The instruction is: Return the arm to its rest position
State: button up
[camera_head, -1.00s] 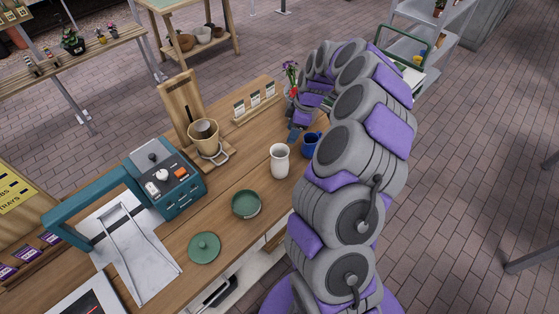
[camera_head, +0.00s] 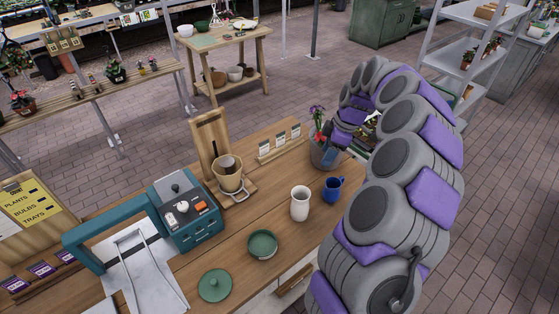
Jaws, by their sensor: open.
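My arm (camera_head: 405,195), grey with purple pads, rises from the lower right, arches over and bends down to the left. My gripper (camera_head: 332,147) is at its far end, small in the picture, pointing down in front of the flower pot (camera_head: 317,158). It is open, and I see nothing held in it. It overlaps the pot in the picture; whether they touch I cannot tell. A blue mug (camera_head: 333,190) stands upright on the wooden counter (camera_head: 262,205), below and apart from the gripper.
A white cup (camera_head: 300,203), a green bowl (camera_head: 262,245) and a green round lid (camera_head: 215,285) stand on the counter. A teal machine (camera_head: 187,212) is at left. A grey shelf (camera_head: 455,48) stands behind the arm. Paved floor (camera_head: 500,200) is open at right.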

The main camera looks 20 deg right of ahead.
jog(key=s+a+r+m+g+b, duration=0.1)
jog(key=s+a+r+b, duration=0.1)
jog(key=s+a, duration=0.55)
jog(key=s+a+r+m+b, duration=0.25)
jog(key=s+a, duration=0.25)
jog(key=a, duration=0.6)
jog(key=s+a+f+m+g+h+b, duration=0.1)
jog(key=s+f+m, duration=0.3)
jog(key=s, duration=0.8)
jog(key=s+a+f+m+g+h+b, duration=0.1)
jog(key=s+f+m+b, duration=0.3)
jog(key=s, duration=0.9)
jog(key=shift+a+f+m+h, duration=0.35)
jog(key=shift+f+m, duration=0.1)
jog(key=shift+f, duration=0.25)
